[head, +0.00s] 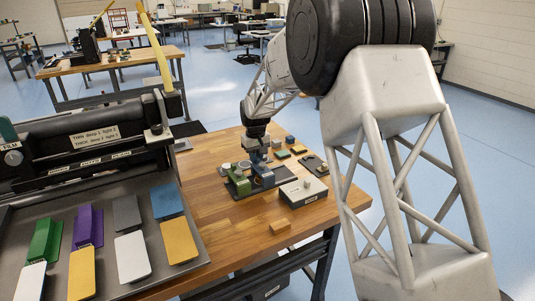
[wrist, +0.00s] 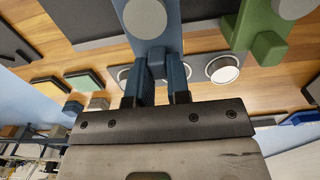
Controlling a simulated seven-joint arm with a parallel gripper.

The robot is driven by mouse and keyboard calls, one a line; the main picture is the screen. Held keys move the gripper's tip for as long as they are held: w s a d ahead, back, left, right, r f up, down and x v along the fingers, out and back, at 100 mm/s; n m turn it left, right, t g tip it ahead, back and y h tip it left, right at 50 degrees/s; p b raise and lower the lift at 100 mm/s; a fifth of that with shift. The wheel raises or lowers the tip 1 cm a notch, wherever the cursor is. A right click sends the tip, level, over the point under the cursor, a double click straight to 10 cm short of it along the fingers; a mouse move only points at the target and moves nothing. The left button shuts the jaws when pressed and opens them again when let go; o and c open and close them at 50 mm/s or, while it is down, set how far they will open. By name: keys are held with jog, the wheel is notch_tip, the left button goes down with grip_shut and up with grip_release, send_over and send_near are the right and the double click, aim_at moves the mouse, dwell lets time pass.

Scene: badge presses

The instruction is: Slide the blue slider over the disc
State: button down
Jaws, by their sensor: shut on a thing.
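The blue slider (wrist: 153,40) is a flat blue piece with a raised block at its near end and a grey round pad (wrist: 145,16) on it. My gripper (wrist: 161,72) has its dark blue fingers shut on that raised block. In the head view my gripper (head: 258,158) reaches down to the blue slider (head: 264,178) on the table. A white disc (wrist: 222,69) sits in a round ring beside the fingers, in line with the green slider. Another ring shows partly at the left of the fingers; my fingers hide whatever lies directly behind them.
A green slider (wrist: 268,45) stands beside the blue one. A large black press with coloured sliders (head: 131,257) fills the left.

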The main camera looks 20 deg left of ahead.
jog(key=shift+s+a, duration=0.35)
jog(key=c, duration=1.1)
grip_release()
jog(key=shift+s+a, duration=0.1)
jog(key=shift+r, duration=3.9)
jog(key=shift+r, duration=0.1)
jog(key=shift+r, duration=3.4)
